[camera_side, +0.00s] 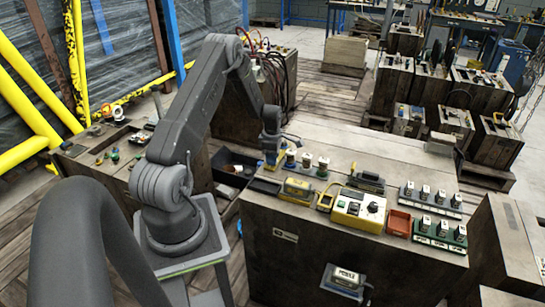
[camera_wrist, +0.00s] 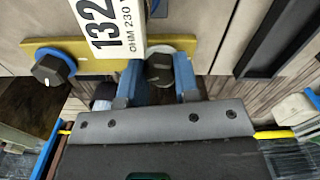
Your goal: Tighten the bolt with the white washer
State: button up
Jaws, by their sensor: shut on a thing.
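The bolt with the white washer (camera_wrist: 159,67) has a dark head and sits at the right end of a yellow, brass-like plate (camera_wrist: 97,66) in the wrist view. Part of the pale washer shows to the right of the head. My gripper (camera_wrist: 159,80) has its two blue fingers on either side of this head and is shut on it. A second dark bolt with a blue washer (camera_wrist: 50,69) sits at the plate's left end, apart from the fingers. In the side view my gripper (camera_side: 271,158) is low at the bench's left back edge; the bolt is hidden there.
A white label (camera_wrist: 106,28) overhangs the plate between the bolts. In the side view, a black bin (camera_side: 236,168) is left of my gripper. Several switch modules (camera_side: 308,165), a yellow meter box (camera_side: 358,208) and a red tray (camera_side: 399,222) stand to the right on the bench.

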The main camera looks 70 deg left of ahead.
jog(key=m, duration=0.4)
jog(key=shift+r+m, duration=0.1)
jog(key=shift+m, duration=0.2)
jog(key=m, duration=0.5)
jog(key=shift+m, duration=0.3)
jog(key=m, duration=1)
jog(key=shift+r+m, duration=0.1)
jog(key=shift+m, duration=0.3)
jog(key=m, duration=0.4)
jog(key=shift+m, duration=0.3)
jog(key=m, duration=0.5)
jog(key=shift+w+a, duration=0.1)
jog(key=m, duration=0.5)
jog(key=shift+m, duration=2.2)
